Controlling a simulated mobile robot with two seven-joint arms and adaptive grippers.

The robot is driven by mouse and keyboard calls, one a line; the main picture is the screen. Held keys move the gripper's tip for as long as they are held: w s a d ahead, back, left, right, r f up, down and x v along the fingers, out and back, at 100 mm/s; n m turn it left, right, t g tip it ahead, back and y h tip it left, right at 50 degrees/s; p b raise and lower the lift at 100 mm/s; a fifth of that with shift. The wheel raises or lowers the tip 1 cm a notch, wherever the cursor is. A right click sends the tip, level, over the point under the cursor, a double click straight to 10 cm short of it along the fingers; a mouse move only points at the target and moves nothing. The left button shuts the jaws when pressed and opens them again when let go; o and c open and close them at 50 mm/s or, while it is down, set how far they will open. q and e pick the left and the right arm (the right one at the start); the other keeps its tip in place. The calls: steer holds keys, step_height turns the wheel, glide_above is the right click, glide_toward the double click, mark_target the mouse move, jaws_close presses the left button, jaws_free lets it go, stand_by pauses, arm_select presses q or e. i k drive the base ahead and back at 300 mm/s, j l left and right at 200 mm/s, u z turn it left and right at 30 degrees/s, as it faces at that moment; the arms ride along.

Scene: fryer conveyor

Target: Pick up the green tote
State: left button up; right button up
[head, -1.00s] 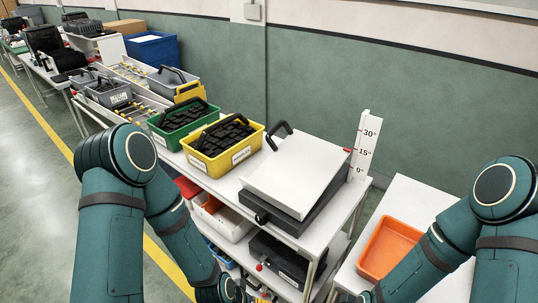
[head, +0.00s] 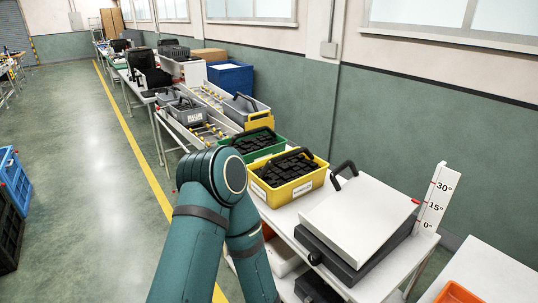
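The green tote (head: 258,143) stands on the white table behind the yellow tote, filled with black parts, with a dark handle across its top. Its front left part is partly hidden by my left arm and the yellow tote. My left arm comes up from the bottom centre and bends down beside the table; its gripper is out of the picture. My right arm and gripper are not in view.
The yellow tote (head: 289,178) with black parts stands right in front of the green one. A white tilting plate (head: 360,214) with an angle scale (head: 433,200) is at the right. Orange bins show at the lower right (head: 457,293).

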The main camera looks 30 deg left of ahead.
mark_target(254, 145)
steer(key=j+z, duration=0.15)
steer(key=z, duration=0.2)
steer(key=j+z, duration=0.2)
steer(key=z, duration=0.15)
steer(key=j+z, duration=0.2)
steer(key=z, duration=0.15)
steer(key=j+z, duration=0.25)
steer(key=j, duration=0.2)
steer(key=k+j+z, duration=0.25)
steer(key=j, duration=0.2)
steer(key=k+j, duration=0.1)
steer(key=j, duration=0.3)
steer(key=k+j+z, duration=0.15)
steer(key=j, duration=0.2)
steer(key=k+j, duration=0.1)
steer(key=j, duration=0.3)
steer(key=k+j+z, duration=0.15)
steer(key=j, duration=0.2)
steer(key=k+j, duration=0.15)
steer(key=j, duration=0.2)
steer(key=z, duration=0.05)
